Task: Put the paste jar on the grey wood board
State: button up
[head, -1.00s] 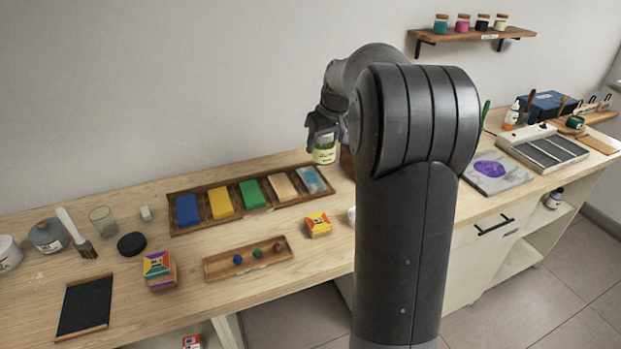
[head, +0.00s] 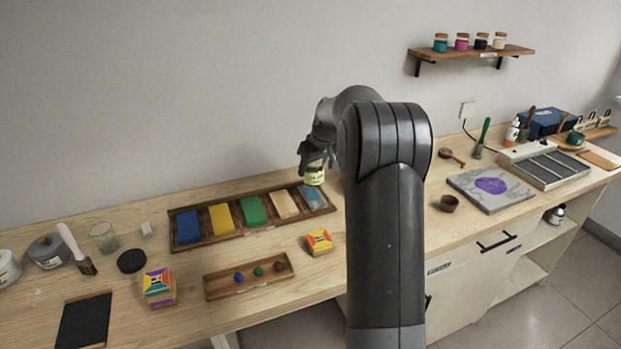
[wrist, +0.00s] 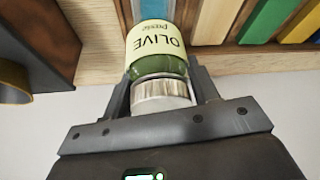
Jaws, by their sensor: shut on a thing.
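The paste jar (wrist: 158,50) is green glass with a pale label reading "OLIVE paste" and a whitish lid. My gripper (wrist: 162,92) is shut on it around the lid end. In the head view the jar (head: 314,176) hangs below my gripper (head: 315,160), over the back of the workbench near the right end of the block tray. A grey board (head: 480,194) with a purple patch lies on the bench to the right, apart from the jar. I cannot tell whether it is the grey wood board. My arm hides part of the bench.
A wooden tray (head: 237,238) holds several coloured blocks. A small dark bowl (head: 449,204) stands left of the grey board. A smaller wooden tray (head: 218,289) and patterned boxes are at the front. A wall shelf (head: 470,54) with jars hangs at upper right.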

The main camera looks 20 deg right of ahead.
aim_at(310, 177)
jog(key=shift+w+a+f, duration=0.2)
jog(key=shift+f, duration=1.95)
jog(key=o, duration=1.2)
jog(key=shift+f, duration=0.15)
